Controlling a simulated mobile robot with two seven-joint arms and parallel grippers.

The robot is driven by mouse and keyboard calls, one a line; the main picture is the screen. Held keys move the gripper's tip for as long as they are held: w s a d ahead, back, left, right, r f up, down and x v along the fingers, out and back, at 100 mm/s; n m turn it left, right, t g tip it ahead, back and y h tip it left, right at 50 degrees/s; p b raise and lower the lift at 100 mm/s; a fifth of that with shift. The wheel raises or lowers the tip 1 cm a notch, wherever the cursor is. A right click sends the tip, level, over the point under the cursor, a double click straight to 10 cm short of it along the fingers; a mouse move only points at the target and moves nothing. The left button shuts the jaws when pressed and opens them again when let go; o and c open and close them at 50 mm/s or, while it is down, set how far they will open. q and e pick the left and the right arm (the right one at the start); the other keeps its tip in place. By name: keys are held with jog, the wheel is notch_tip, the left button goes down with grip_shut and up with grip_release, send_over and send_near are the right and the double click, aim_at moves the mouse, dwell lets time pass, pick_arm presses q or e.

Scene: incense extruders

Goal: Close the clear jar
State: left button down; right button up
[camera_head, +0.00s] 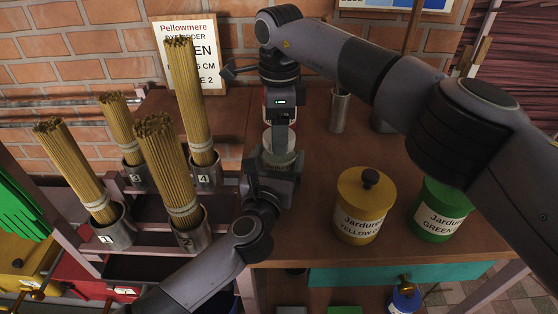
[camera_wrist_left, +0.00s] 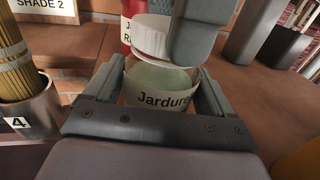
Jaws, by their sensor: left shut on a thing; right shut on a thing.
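The clear jar (camera_wrist_left: 160,90), labelled "Jardure…", stands upright and uncovered between the fingers of my left gripper (camera_wrist_left: 155,95), which is shut on its sides. In the head view the jar (camera_head: 280,158) shows only partly, above my left gripper (camera_head: 273,172). A pale lid (camera_wrist_left: 163,42) hangs just over the jar's mouth, slightly tilted, its lower edge close to the rim. My right gripper (camera_head: 280,115) comes from above and is shut on the lid; a grey part of it covers the lid's right side in the left wrist view. I cannot tell whether lid and rim touch.
A red jar (camera_wrist_left: 127,36) stands behind. A yellow jar (camera_head: 362,215) and a green jar (camera_head: 436,215) stand on the table to the right. Metal cups with incense bundles (camera_head: 165,160) are at the left. Bare table (camera_head: 315,225) lies between the clear and yellow jars.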

jog(key=m, duration=1.2)
jog(key=shift+m, duration=0.4)
jog(key=m, duration=0.4)
jog(key=o, duration=1.3)
jog(key=shift+c, duration=0.2)
jog(key=shift+r, duration=3.75)
